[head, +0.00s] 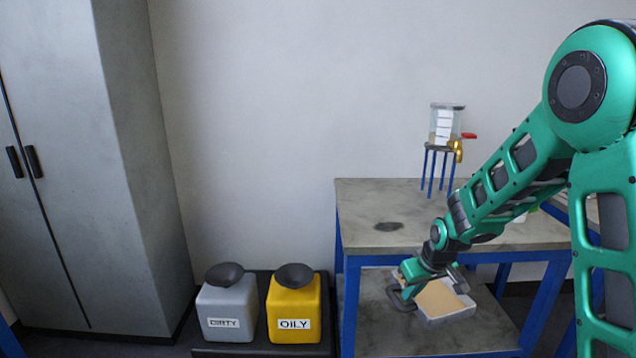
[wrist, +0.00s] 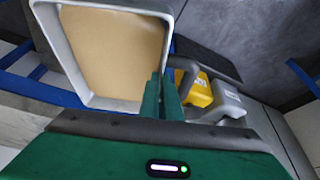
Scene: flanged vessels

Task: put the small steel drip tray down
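The small steel drip tray (head: 447,313) is a square, pale grey, walled tray with a flat tan surface inside; I cannot tell if that is liquid or its floor. My gripper (head: 405,294) is at its left side in the head view. In the wrist view the tray (wrist: 62,55) fills the upper left, and my gripper's green fingers (wrist: 163,98) are close together on its near right wall. The gripper looks shut on that wall. The tray shows in front of the bench's lower shelf (head: 375,318); whether it touches the shelf is unclear.
The grey bench top (head: 400,205) carries a dark round patch (head: 389,227) and a clear vessel (head: 446,124) with a brass tap on a blue stand (head: 438,170). Left of the bench stand a grey DIRTY can (head: 226,308) and a yellow OILY can (head: 294,306), both with black funnels. A grey cabinet (head: 100,150) stands left.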

